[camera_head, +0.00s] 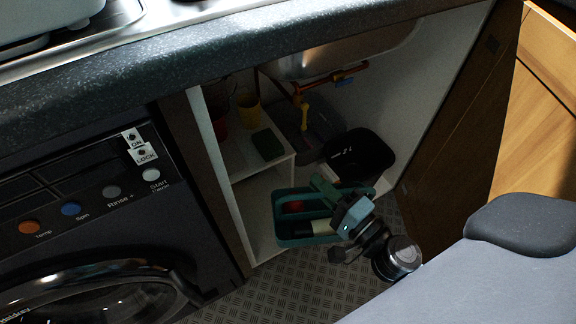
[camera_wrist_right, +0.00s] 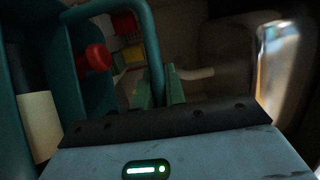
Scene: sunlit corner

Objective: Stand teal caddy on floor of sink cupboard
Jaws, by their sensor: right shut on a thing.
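The teal caddy (camera_head: 282,233) is in the open sink cupboard's front area in the head view, with a red item and a pale item inside. Whether its base touches the floor cannot be told. My right gripper (camera_head: 322,187) reaches in from the lower right and is shut on the caddy's handle. In the right wrist view, the green fingers of my right gripper (camera_wrist_right: 160,88) close around the teal handle (camera_wrist_right: 150,40). My left gripper is not in view.
A white shelf (camera_head: 282,150) with a yellow cup (camera_head: 249,112) stands at the left inside the cupboard. A black bin (camera_head: 362,155) is behind the caddy, under the sink and orange pipe (camera_head: 330,78). The washing machine (camera_head: 80,215) is left, a brown door (camera_head: 455,110) right.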

